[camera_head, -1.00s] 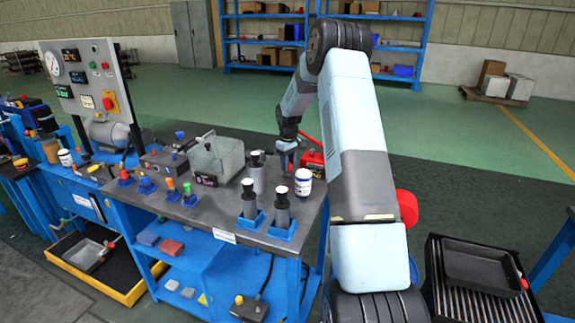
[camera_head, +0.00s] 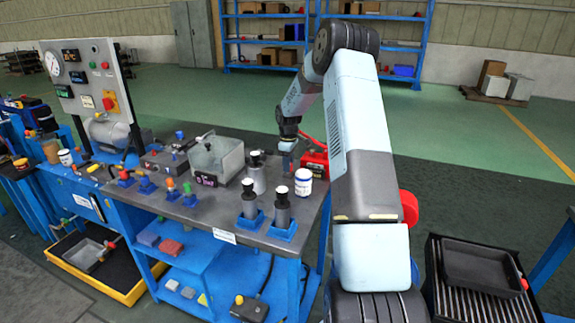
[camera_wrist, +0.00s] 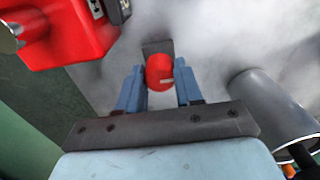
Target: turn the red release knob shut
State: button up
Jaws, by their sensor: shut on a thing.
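The red release knob (camera_wrist: 159,72) is a round red cap, seen end-on with a small pale mark on it. It sits between the two blue fingers of my gripper (camera_wrist: 159,88) in the wrist view, and the fingers are shut on it. In the head view my gripper (camera_head: 288,148) points down at the far right end of the bench, beside a red pump body (camera_head: 315,163). The same red body (camera_wrist: 68,30) fills the upper left of the wrist view. The knob's base and any turn marking are hidden.
A grey cylinder (camera_wrist: 270,108) stands right of my gripper in the wrist view. On the bench (camera_head: 225,222) are a white jar (camera_head: 303,182), a grey box (camera_head: 217,160) and black-topped cylinders (camera_head: 282,210). A shelf rack (camera_head: 230,45) stands far behind.

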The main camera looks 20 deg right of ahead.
jog(key=shift+w+r, duration=0.15)
jog(key=shift+w, duration=0.05)
jog(key=o, duration=1)
jog(key=shift+s, duration=0.1)
jog(key=shift+o, duration=0.2)
notch_tip(320, 180, up, 13)
jog(key=shift+r, duration=0.2)
